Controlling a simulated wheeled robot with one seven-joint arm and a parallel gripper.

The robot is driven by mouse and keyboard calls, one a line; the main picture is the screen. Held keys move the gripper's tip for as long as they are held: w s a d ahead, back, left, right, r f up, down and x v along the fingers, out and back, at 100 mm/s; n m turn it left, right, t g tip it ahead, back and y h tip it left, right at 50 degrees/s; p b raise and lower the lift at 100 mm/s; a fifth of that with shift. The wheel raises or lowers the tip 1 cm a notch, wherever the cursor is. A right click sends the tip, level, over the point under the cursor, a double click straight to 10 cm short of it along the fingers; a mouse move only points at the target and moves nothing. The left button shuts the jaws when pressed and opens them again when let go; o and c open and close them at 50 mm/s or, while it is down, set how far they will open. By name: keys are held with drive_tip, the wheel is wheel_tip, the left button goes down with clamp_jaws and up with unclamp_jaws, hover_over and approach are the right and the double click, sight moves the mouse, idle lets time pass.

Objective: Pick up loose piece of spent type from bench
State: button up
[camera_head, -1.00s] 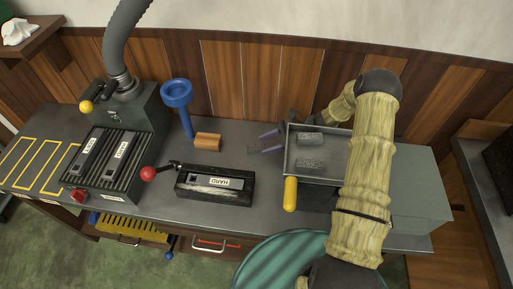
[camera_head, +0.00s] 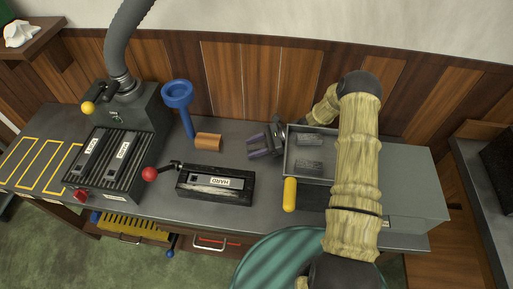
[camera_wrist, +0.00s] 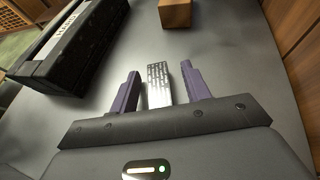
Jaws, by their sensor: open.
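The loose piece of type (camera_wrist: 158,84) is a flat, pale grey bar with rows of raised or cut marks. It shows in the wrist view, lying on the bench between my two purple fingers. There is a visible gap to each finger, wider on the right. My gripper (camera_wrist: 160,74) is open, its fingertips on either side of the piece. In the head view my gripper (camera_head: 253,147) is low over the bench, left of the grey tray. There I cannot make out the piece clearly. Its near end is partly hidden by the gripper body in the wrist view.
The grey tray (camera_head: 287,160) holds grey blocks (camera_head: 309,141) and has a yellow handle (camera_head: 290,194). A black mould (camera_head: 216,186) marked "HARD" and an orange-brown block (camera_head: 208,141) stand to the left. A blue ladle-like stand (camera_head: 178,95) is behind. Bench between them is clear.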

drive_tip(key=shift+s, duration=0.15)
drive_tip(key=c, duration=0.5)
clamp_jaws()
drive_tip(key=shift+r, duration=0.1)
drive_tip(key=shift+r, duration=0.45)
wheel_tip(320, 180, up, 27)
drive_tip(key=b, duration=0.1)
